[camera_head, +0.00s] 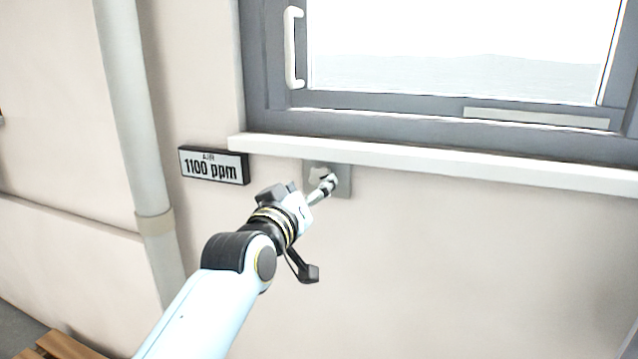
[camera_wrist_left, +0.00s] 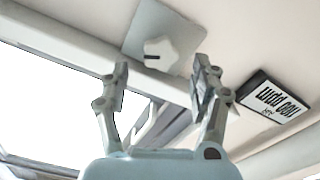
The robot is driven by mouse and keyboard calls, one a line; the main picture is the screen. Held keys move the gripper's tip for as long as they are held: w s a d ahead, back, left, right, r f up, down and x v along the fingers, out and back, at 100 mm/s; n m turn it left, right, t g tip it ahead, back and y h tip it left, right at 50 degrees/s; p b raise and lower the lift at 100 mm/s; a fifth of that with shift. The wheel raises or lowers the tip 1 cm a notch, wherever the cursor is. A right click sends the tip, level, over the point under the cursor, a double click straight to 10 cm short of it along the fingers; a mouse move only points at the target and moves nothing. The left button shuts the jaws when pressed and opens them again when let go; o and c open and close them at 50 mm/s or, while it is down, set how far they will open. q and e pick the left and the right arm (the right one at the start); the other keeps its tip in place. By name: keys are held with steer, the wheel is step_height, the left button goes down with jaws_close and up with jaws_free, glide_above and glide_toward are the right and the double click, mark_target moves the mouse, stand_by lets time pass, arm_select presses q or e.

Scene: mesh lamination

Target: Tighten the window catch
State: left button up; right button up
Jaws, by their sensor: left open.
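A pale, lobed knob (camera_head: 317,171) sits on a square grey plate (camera_head: 343,190) on the wall, just below the window sill. My left gripper (camera_head: 327,184) is in front of it and partly hides it. In the left wrist view my left gripper (camera_wrist_left: 160,75) is open and empty, and the knob (camera_wrist_left: 168,52) shows just beyond and between the fingertips, with a dark mark on it. Whether the fingers touch it I cannot tell. The grey-framed window (camera_head: 270,75) looks closed, with a white upright handle (camera_head: 292,48) on its left side. My right gripper is not in view.
A white sill (camera_head: 430,158) juts out just above the plate. An air display (camera_head: 213,166) reading "1100 ppm" is on the wall to the left. A pale vertical pipe (camera_head: 130,110) runs down further left. The wall right of the plate is bare.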

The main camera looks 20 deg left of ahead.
mark_target(320, 179)
arm_select(q)
steer(key=w+b, duration=0.2)
steer(key=w, duration=0.2)
steer(key=shift+w+f, duration=0.15)
steer(key=shift+f, duration=0.05)
steer(key=shift+w+r+b, duration=0.15)
steer(key=shift+w+b, duration=0.15)
steer(key=shift+w, duration=0.2)
steer(key=shift+c, duration=0.2)
